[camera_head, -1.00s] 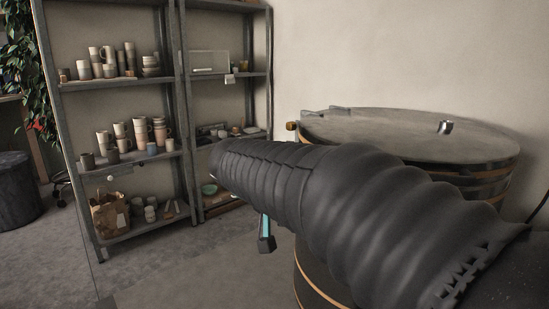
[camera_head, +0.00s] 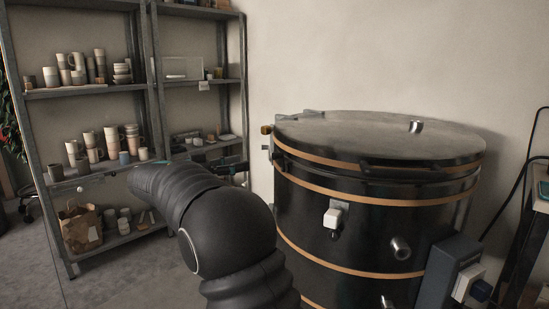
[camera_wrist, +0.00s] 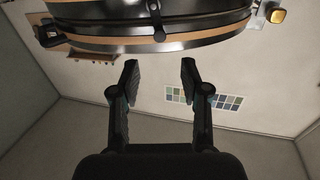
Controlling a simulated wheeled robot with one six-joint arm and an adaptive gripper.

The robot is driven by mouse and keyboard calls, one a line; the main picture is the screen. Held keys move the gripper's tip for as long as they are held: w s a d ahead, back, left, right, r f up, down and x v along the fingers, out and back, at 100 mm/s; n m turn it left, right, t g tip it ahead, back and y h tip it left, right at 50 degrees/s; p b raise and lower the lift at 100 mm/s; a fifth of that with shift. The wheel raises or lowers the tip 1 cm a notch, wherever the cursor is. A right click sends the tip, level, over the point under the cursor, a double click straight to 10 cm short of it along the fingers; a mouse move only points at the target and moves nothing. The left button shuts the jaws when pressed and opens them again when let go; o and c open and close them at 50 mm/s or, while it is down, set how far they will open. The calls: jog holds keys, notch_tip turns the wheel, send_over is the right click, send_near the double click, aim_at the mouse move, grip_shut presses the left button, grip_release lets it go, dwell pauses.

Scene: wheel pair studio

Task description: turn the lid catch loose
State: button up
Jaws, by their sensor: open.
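The round black kiln (camera_head: 350,215) with copper-coloured bands has its grey lid (camera_head: 370,135) down on top. In the wrist view the kiln rim (camera_wrist: 205,38) crosses the top of the picture. A dark upright strap with a round end (camera_wrist: 157,22) lies across the rim, and a brass-coloured knob (camera_wrist: 277,15) sticks out to the right. I cannot tell for sure which is the lid catch. The brass knob also shows at the lid's left side in the head view (camera_head: 266,130). My gripper (camera_wrist: 159,68) is open and empty, apart from the kiln, its fingers pointing towards the strap.
Metal shelves (camera_head: 150,105) with cups and bowls stand at the left. A dark box (camera_head: 446,275) with a pale switch is at the kiln's lower right. A black handle (camera_wrist: 50,36) sticks out at the rim's left in the wrist view. Floor is clear at lower left.

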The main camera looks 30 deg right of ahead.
aim_at(273, 157)
jog(key=d, duration=0.4)
jog(key=d+p, duration=0.1)
jog(key=d, duration=0.3)
jog(key=w+d, duration=0.1)
jog(key=d, duration=0.3)
